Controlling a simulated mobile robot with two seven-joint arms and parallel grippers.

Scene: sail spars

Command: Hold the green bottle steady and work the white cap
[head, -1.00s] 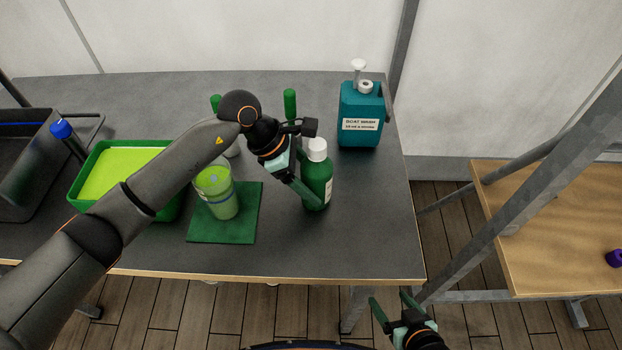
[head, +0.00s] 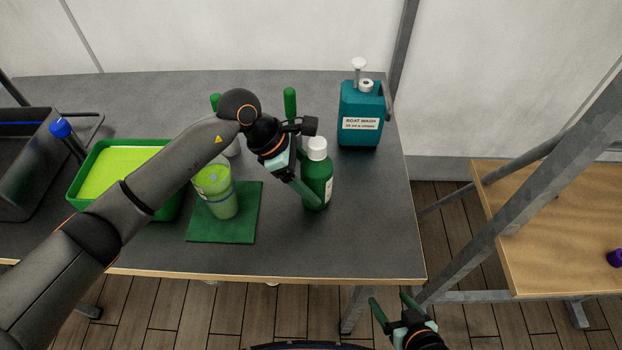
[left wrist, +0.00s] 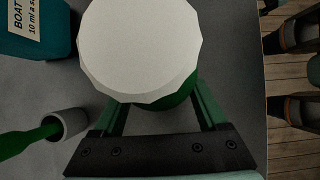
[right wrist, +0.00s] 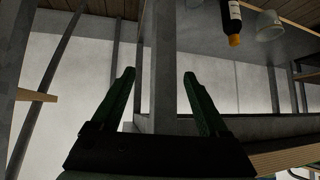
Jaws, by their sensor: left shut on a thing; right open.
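The green bottle (head: 318,187) stands upright on the grey table, right of the dark green mat. Its white cap (head: 317,148) sits on top; it fills the upper middle of the left wrist view (left wrist: 140,48). My left gripper (head: 312,196) is shut on the bottle's body below the cap, one finger showing across its front; the fingers (left wrist: 160,118) also reach either side of it in the left wrist view. My right gripper (head: 390,306) is open and empty, low in front of the table's edge; its spread fingers (right wrist: 160,95) show in the right wrist view.
A teal boat wash jug (head: 361,115) stands behind right of the bottle. A clear green cup (head: 222,195) stands on the green mat (head: 240,228), left of the bottle. A green tray (head: 95,165) lies further left. A slanted metal post (head: 520,205) rises at the right.

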